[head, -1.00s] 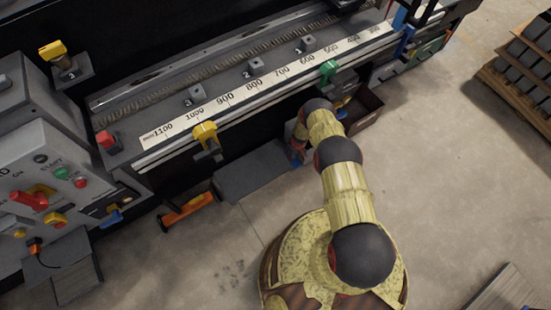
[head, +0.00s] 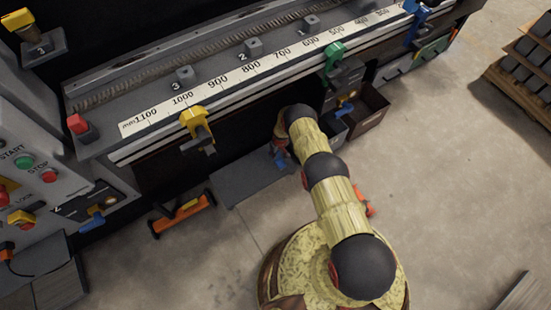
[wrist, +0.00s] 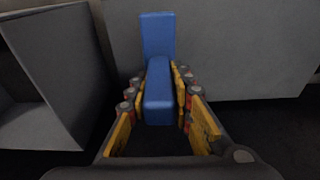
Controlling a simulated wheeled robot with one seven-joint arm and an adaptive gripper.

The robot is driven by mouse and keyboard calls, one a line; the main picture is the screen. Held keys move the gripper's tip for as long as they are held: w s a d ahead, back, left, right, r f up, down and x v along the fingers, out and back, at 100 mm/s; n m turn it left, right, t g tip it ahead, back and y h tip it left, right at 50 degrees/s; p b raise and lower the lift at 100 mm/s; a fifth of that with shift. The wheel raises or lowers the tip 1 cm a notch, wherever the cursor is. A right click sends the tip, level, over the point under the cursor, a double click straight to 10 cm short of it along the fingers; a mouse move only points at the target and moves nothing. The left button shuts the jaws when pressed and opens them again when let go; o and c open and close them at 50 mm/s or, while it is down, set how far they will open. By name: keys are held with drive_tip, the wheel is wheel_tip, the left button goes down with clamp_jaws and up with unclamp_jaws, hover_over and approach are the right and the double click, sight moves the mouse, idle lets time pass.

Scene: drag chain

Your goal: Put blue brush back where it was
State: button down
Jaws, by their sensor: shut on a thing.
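The blue brush shows in the wrist view as a blue block (wrist: 158,98) with a taller blue part (wrist: 157,35) at its far end. No bristles are visible. My gripper (wrist: 160,84) is shut on the block, with yellow finger pads on both sides. The blue part stands in front of a grey wall (wrist: 235,50); I cannot tell whether it touches. In the head view my arm hides most of the gripper, and a small blue patch (head: 277,148) shows beside the arm's far end.
An open grey bin (wrist: 45,65) is at the left in the wrist view. In the head view, an open brown box (head: 373,115) is right of the arm. The machine bed with a numbered scale (head: 250,78) runs behind. A dark low step (head: 250,178) and an orange-handled item (head: 182,214) lie left.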

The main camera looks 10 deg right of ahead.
drive_tip(key=shift+w+a+f+b, duration=0.15)
drive_tip(key=shift+a+f+b, duration=0.05)
drive_tip(key=shift+f+b, duration=0.15)
wheel_tip(320, 180, down, 3)
drive_tip(key=shift+w+a+f+b, duration=0.1)
drive_tip(key=shift+f+b, duration=0.1)
drive_tip(key=shift+b, duration=0.9)
drive_tip(key=shift+r, duration=0.1)
drive_tip(key=c, duration=1.6)
unclamp_jaws()
drive_tip(key=shift+o, duration=0.2)
